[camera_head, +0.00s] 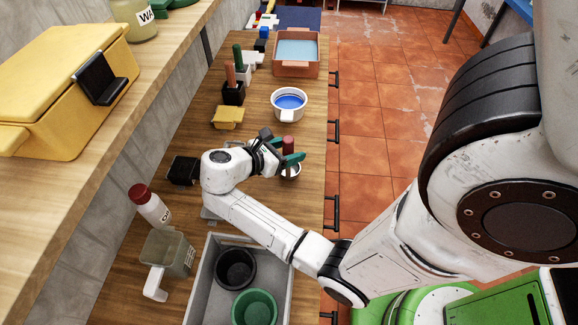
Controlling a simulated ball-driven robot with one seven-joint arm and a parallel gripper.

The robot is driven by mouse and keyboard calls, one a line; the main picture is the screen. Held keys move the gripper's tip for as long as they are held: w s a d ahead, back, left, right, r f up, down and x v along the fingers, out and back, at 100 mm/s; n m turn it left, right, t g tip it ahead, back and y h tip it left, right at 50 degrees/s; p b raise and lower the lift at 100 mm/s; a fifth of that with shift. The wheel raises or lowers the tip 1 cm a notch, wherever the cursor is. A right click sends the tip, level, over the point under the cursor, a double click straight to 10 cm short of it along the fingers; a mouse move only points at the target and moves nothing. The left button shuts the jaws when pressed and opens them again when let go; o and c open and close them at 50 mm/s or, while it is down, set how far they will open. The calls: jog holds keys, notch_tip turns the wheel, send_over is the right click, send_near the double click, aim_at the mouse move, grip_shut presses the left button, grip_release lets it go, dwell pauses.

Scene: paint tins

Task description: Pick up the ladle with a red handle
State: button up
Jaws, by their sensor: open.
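The ladle's red handle (288,146) stands roughly upright beside the right edge of the counter's middle. A small white bowl or cup (291,173) shows just below it; I cannot tell whether it is the ladle's own bowl or a separate cup. My gripper (291,151) is open, with its green fingers around or right beside the red handle. I cannot tell whether the fingers touch it. The wrist and fingers hide part of the ladle.
A white pot with blue liquid (289,104) and a yellow box (228,117) stand farther back. A black block with a reddish handle (232,92) is behind them. A grey crate (200,295) holds black and green tins. A clear jug (172,252) and white bottle (150,205) stand left.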

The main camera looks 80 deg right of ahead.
jog(key=shift+x, duration=1.15)
jog(key=c, duration=1.1)
jog(key=shift+r, duration=0.15)
